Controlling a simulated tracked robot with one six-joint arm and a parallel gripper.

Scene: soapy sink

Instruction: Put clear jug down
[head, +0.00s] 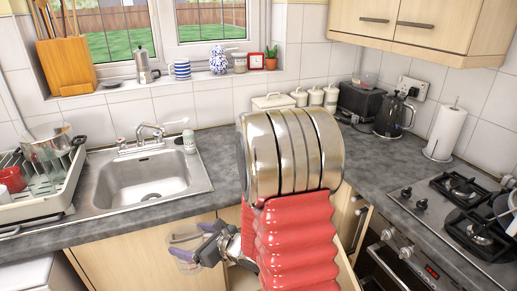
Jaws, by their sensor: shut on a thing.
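The clear jug (184,258) is see-through with some purplish parts near its top. It hangs in front of the light wood cupboard doors below the sink, lower than the worktop edge. My gripper (207,247) is dark grey and shut on the jug from its right side. The exact grip point is small and partly hidden. My own arm, with metal rings and a red sleeve, fills the middle of the view to the right of the jug.
The steel sink (106,192) is behind the jug, with its tap (149,133) at the back. A dish rack (62,197) stands left. The grey worktop (222,150) has bare room right of the sink. A hob (470,215) and kettle (393,117) are at right.

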